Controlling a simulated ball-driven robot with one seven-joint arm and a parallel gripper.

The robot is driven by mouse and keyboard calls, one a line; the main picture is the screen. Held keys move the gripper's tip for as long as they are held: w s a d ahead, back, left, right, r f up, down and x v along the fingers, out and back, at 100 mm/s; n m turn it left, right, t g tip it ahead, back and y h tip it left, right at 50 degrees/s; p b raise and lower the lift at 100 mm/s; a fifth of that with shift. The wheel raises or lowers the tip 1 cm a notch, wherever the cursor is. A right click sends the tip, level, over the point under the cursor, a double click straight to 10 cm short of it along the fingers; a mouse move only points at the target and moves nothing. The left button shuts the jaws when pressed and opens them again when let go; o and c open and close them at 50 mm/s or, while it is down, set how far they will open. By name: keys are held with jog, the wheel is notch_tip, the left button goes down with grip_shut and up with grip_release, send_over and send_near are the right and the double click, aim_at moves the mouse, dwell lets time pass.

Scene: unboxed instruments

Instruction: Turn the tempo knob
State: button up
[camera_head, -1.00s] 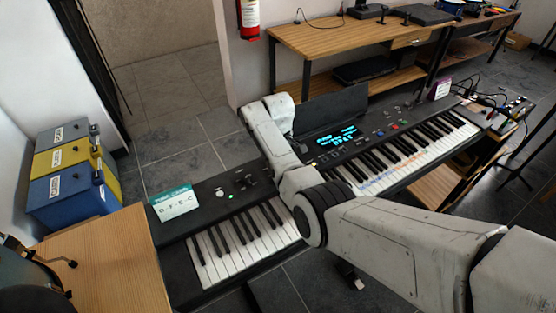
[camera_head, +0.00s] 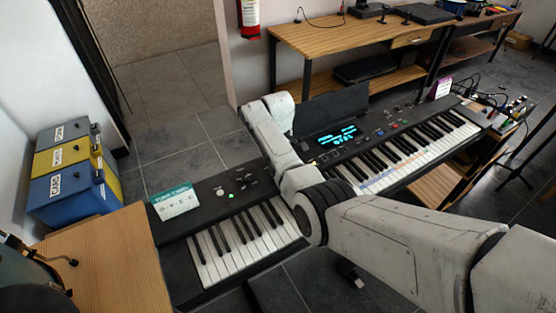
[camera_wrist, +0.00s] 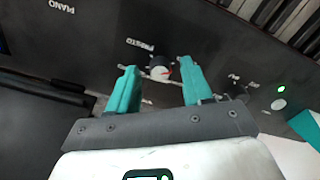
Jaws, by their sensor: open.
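The knob lies between the fingertips, with a visible gap on each side. I cannot tell how far the tips are above the panel. In the head view my arm hides the gripper.
A second dark knob and a green light (camera_wrist: 278,104) are on the same panel, right of the fingers. A card (camera_head: 175,201) stands at the keyboard's left end. A larger keyboard with a lit display (camera_head: 338,138) is to the right.

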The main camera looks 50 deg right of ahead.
notch_tip(320, 180, up, 11)
jog(key=shift+b, duration=0.45)
jog(key=shift+f, duration=0.15)
dwell(0.5)
